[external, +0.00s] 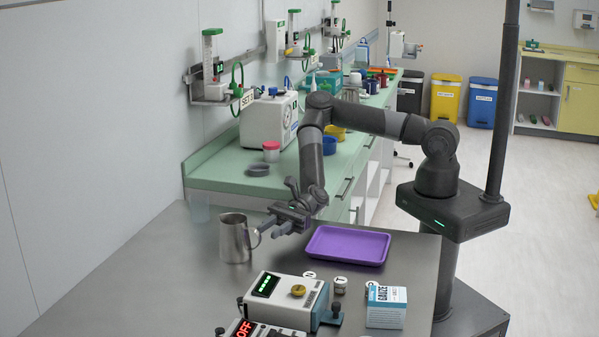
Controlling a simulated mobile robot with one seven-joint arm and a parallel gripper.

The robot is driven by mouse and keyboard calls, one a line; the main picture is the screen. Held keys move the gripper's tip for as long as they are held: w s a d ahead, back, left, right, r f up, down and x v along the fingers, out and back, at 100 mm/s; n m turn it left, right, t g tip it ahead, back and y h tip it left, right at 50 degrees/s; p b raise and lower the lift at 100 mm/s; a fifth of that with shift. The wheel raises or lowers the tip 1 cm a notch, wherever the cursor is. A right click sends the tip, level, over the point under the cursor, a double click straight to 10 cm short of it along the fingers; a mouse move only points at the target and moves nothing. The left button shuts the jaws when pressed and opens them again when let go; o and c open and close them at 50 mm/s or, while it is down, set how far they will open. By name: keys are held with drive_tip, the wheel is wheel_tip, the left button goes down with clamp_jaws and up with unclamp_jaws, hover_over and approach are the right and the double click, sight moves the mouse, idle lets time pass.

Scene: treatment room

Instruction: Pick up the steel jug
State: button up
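The steel jug (235,240) stands upright on the grey metal table, left of the purple tray. Its handle is on its right side, facing my gripper. My gripper (268,230) is just right of the jug, with its fingers pointing left toward the handle. The two fingers appear spread apart with nothing visible between them. I cannot tell whether a fingertip touches the handle.
A purple tray (346,257) lies right of my gripper. A white device with a green display (287,299), small labelled pots (340,285) and a gauze box (386,306) stand in front. The table's left side is clear.

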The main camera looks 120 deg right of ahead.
sight(240, 239)
drive_tip(key=shift+w+a+f, duration=0.1)
drive_tip(key=shift+w+f, duration=0.05)
drive_tip(key=shift+f, duration=0.2)
drive_tip(key=shift+x, duration=3.6)
drive_tip(key=shift+c, duration=0.3)
clamp_jaws()
